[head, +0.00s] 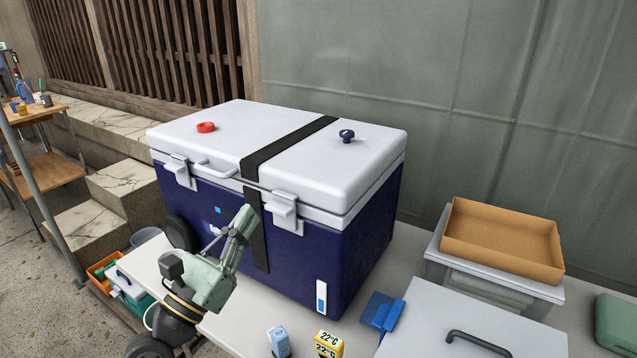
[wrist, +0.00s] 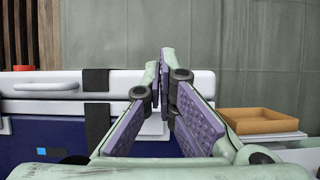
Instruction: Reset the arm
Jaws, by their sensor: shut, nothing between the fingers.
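My gripper (head: 247,212) is in front of the blue-and-white cooler (head: 300,262), at its left half near the black strap (head: 257,240). In the wrist view, the fingers of my gripper (wrist: 165,62) come together at their tips, with purple pads and nothing between them. My pale green arm (head: 205,287) reaches up from the lower left. The cooler's white lid (head: 270,140) is closed, with a strap running over it. I cannot tell from these frames whether my gripper touches the cooler.
A red round piece (head: 206,127) and a dark knob (head: 346,136) sit on the lid. A brown tray (head: 502,240) rests on a grey bin at right.

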